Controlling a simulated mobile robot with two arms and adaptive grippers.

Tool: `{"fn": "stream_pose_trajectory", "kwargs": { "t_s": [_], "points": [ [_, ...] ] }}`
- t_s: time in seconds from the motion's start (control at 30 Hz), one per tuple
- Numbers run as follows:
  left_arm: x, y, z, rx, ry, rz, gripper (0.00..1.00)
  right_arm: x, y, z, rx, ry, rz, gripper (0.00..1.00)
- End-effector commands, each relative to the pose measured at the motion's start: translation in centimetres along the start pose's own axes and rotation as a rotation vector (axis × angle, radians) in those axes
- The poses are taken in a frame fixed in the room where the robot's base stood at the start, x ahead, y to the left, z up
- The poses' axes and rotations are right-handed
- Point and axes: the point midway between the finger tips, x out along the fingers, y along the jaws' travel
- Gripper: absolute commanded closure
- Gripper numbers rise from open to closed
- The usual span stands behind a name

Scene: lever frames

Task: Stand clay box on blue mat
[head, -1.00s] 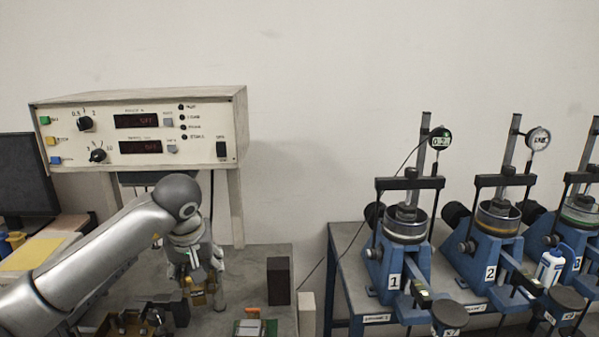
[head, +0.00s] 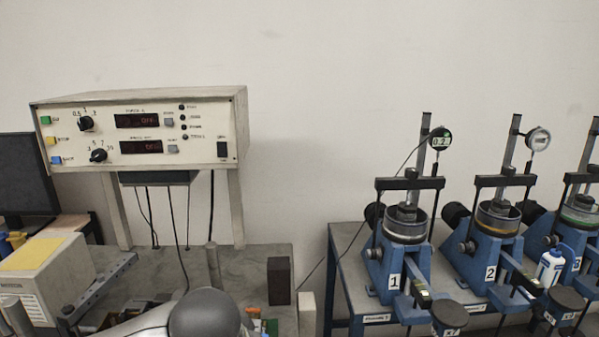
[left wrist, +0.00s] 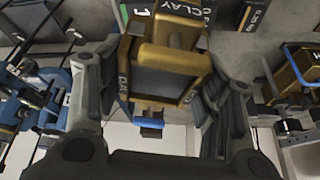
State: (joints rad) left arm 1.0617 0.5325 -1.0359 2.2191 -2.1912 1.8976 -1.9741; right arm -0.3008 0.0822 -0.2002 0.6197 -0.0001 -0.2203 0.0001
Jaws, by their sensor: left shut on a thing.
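My left gripper (left wrist: 160,70) shows in the left wrist view, its two dark fingers on either side of an ochre clay box (left wrist: 168,60). It is shut on this box. The box has a dark grey face towards the camera and part of a white label on its side. In the head view, only the rounded joint of my left arm shows at the bottom edge; the gripper and box are out of that picture. I cannot make out the blue mat in either view. My right gripper is in neither view.
A dark upright block (head: 279,281) stands on the grey bench (head: 245,262). A white box with a yellow top (head: 40,275) is at left. Another ochre box (left wrist: 297,70) with a blue loop is at right in the wrist view. Numbered blue machines (head: 398,255) stand on the right table.

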Motion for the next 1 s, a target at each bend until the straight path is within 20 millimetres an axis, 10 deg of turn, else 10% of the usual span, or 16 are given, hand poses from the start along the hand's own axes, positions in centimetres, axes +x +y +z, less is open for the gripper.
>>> {"fn": "stream_pose_trajectory", "kwargs": {
  "t_s": [1.0],
  "points": [
    [1.0, -10.8, 1.4, -0.182, 0.003, -0.073, 0.98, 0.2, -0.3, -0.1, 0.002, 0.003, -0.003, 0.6]
  ]
}}
